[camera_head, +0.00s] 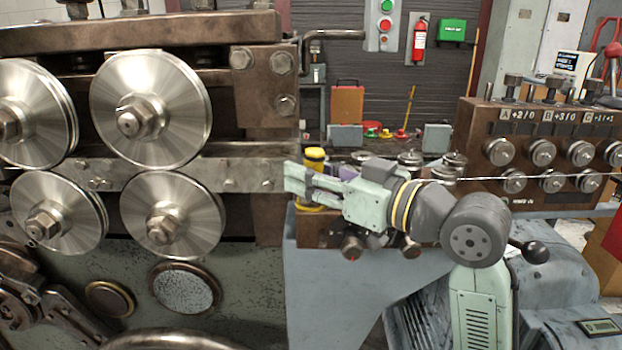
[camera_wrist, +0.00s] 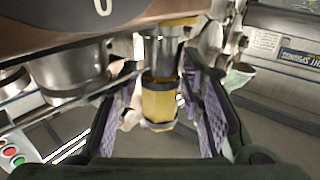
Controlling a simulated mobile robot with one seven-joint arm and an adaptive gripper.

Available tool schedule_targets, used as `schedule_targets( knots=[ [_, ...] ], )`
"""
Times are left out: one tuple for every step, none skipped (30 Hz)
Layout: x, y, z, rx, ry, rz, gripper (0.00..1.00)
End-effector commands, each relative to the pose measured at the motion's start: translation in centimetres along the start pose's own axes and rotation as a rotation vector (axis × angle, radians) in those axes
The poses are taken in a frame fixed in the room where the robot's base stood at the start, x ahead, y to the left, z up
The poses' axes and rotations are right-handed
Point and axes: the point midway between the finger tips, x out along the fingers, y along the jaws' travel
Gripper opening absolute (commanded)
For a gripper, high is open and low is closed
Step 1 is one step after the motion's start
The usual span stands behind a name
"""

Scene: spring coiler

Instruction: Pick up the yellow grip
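The yellow grip (camera_head: 314,159) stands upright beside the roller machine in the head view. Its dark-banded top shows above my gripper (camera_head: 297,184), and a yellow part shows below; the middle is hidden behind my fingers. In the wrist view, the yellow grip (camera_wrist: 158,104) sits between the two purple-padded fingers of my gripper (camera_wrist: 160,92). The gripper is open, with a visible gap between each pad and the grip. A metal stem and dark collar adjoin the grip there.
Large steel rollers (camera_head: 150,110) fill the left. A brown block with several small rollers (camera_head: 540,153) stands at the right, and a thin wire (camera_head: 500,178) runs to it. In the wrist view, a metal cylinder (camera_wrist: 75,72) lies close left of my gripper.

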Motion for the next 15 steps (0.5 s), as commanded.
schedule_targets(
  knots=[
    [-0.01,0.0,0.04,0.0,0.0,0.0,0.35],
    [-0.01,0.0,0.04,0.0,0.0,0.0,0.35],
    [-0.01,-0.01,0.04,0.0,0.0,0.0,0.35],
    [-0.02,0.0,0.04,0.0,0.0,0.0,0.34],
    [-0.02,-0.01,0.04,0.0,0.0,0.0,0.32],
    [-0.02,0.0,0.04,0.0,0.0,0.0,0.3],
    [-0.03,0.0,0.04,0.0,0.0,0.0,0.28],
    [-0.03,-0.01,0.04,0.0,0.0,0.0,0.26],
    [-0.03,0.0,0.04,0.0,0.0,0.0,0.23],
    [-0.03,0.0,0.04,0.0,0.0,0.0,0.21],
    [-0.04,0.0,0.04,0.0,0.0,0.0,0.19],
    [-0.04,0.0,0.03,0.0,0.0,0.0,0.16],
    [-0.04,0.0,0.03,0.0,0.0,0.0,0.14],
    [-0.04,0.0,0.03,0.0,0.0,0.0,0.12],
    [-0.04,0.0,0.03,0.0,0.0,0.0,0.1]
  ],
)
